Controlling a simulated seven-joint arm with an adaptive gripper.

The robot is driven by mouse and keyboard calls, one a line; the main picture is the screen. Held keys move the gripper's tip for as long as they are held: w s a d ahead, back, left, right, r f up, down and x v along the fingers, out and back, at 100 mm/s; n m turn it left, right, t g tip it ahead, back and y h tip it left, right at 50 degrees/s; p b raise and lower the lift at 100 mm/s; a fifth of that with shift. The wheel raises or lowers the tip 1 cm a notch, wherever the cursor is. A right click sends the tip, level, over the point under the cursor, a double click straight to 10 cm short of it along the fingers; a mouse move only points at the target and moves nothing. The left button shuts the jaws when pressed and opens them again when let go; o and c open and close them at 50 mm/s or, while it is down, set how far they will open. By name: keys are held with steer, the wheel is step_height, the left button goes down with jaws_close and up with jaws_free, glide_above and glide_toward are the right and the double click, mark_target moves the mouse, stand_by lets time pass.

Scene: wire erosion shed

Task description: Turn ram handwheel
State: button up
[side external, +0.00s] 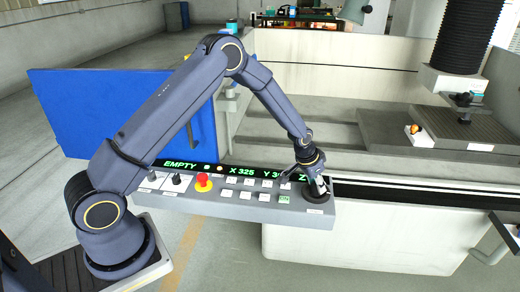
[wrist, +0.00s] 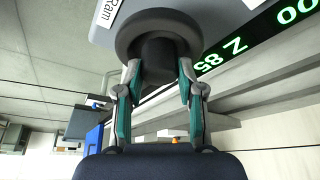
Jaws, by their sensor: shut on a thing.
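The ram handwheel (side external: 317,196) is a dark round wheel on the right end of the grey control panel (side external: 235,210). In the wrist view the handwheel (wrist: 130,32) shows as a thick grey rim with a dark hub, beside a white label reading "Ram". My gripper (side external: 319,184) is at the handwheel from above. In the wrist view my gripper (wrist: 158,68) has one finger on each side of the dark hub, shut on it. The exact contact at the fingertips is partly hidden by the hub and rim.
A green-lettered display (side external: 230,170) runs along the panel's back edge; its Z value reads about 85 in the wrist view (wrist: 222,56). A red stop button (side external: 203,181), black knobs and several white keys lie left of the handwheel. The machine tank (side external: 340,100) stands behind.

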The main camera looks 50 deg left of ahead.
steer(key=shift+m, duration=0.5)
steer(key=o, duration=1.1)
steer(key=shift+o, duration=0.2)
steer(key=shift+r, duration=0.1)
steer(key=v, duration=1.1)
steer(key=shift+s+a+r, duration=0.2)
steer(key=shift+a+r, duration=0.05)
steer(key=shift+r, duration=0.1)
steer(key=shift+d, duration=0.1)
